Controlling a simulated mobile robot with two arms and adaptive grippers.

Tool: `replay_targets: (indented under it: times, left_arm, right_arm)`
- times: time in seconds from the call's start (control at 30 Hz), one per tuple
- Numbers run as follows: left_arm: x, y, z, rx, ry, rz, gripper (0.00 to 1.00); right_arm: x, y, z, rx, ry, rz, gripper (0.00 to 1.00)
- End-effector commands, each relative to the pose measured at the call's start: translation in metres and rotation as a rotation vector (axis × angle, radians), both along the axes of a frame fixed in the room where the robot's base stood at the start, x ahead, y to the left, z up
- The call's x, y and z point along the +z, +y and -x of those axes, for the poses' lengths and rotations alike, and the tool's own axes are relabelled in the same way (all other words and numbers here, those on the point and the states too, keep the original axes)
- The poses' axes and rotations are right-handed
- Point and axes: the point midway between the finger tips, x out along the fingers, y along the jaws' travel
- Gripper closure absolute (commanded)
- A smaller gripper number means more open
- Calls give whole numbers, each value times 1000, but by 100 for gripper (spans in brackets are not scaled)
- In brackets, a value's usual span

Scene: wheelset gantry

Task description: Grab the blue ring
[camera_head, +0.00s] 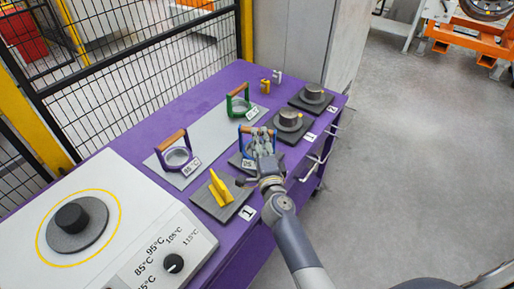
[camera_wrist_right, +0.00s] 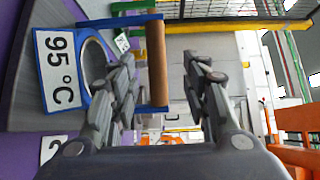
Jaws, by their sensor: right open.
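The blue ring (camera_head: 242,141) stands upright on a dark plate on the purple table, partly hidden behind my right gripper (camera_head: 261,143). In the right wrist view, the blue ring's frame (camera_wrist_right: 118,22) carries a wooden handle (camera_wrist_right: 156,66) and a 95 °C label (camera_wrist_right: 57,70). My right gripper (camera_wrist_right: 160,70) is open, and the handle appears between its two fingers in that view. I cannot tell whether either finger touches it. My left gripper is not in view.
A green ring (camera_head: 238,104) and a purple ring (camera_head: 177,152) with wooden handles stand nearby. A yellow wedge piece (camera_head: 219,188) sits close to my right gripper's left side. Dark plates with cylinders (camera_head: 289,121) line the right edge. A heater (camera_head: 110,215) stands front left.

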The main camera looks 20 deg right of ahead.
Motion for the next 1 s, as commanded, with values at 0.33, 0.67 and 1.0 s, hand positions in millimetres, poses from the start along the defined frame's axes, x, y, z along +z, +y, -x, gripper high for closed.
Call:
replay_targets:
  times: [0.33, 0.67, 1.0]
  left_arm:
    - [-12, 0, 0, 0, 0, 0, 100]
    - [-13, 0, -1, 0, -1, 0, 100]
    - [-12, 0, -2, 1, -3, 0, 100]
  right_arm:
    - [-6, -6, -42, 0, -2, -1, 57]
    - [-5, -7, -53, 1, 0, 0, 57]
    - [-5, -7, -53, 1, 0, 0, 100]
